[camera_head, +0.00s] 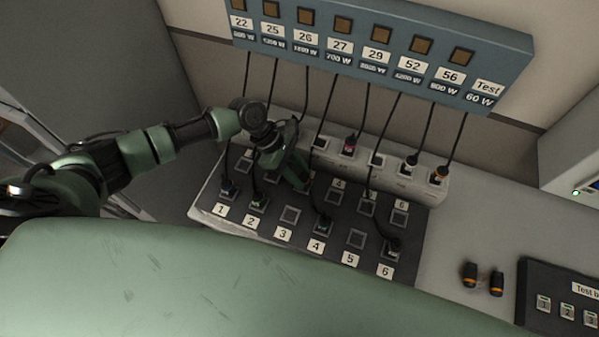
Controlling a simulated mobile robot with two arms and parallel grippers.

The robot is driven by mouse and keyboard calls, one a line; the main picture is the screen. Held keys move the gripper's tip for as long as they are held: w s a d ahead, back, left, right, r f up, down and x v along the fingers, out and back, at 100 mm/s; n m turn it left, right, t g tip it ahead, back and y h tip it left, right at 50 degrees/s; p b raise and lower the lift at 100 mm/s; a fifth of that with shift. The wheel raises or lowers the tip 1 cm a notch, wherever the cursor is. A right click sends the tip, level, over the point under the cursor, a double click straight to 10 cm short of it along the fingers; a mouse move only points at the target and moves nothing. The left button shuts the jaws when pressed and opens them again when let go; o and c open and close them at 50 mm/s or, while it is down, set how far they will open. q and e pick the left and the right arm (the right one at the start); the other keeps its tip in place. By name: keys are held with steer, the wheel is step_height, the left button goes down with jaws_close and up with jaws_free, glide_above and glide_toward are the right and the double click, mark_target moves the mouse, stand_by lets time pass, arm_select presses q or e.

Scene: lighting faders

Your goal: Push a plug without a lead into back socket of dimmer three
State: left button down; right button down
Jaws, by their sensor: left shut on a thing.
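The dimmer board (225,220) is a dark panel with two rows of square sockets, front labels 1 to 6. My left gripper (300,184) points down at the back row, left of the back label 4, where the back socket of dimmer three lies. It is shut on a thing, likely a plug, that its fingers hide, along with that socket. I cannot tell whether the thing is in the socket. The front socket of dimmer three (290,214) is empty. Two loose black and orange plugs without leads (470,275) (497,283) stand on the table. My right gripper is not in view.
A blue panel (515,50) with numbered labels hangs above; several black leads run down from it. Some end in front sockets 1, 2, 4 and 6, others at a pale strip (432,190) behind the board. A test board (540,290) lies at the right.

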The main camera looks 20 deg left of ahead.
arm_select(q)
steer(key=c, duration=0.9)
jaws_free()
steer(key=shift+c, duration=0.2)
steer(key=b+v, duration=0.2)
steer(key=v, duration=0.5)
steer(key=shift+a+r, duration=0.2)
steer(key=shift+r, duration=0.15)
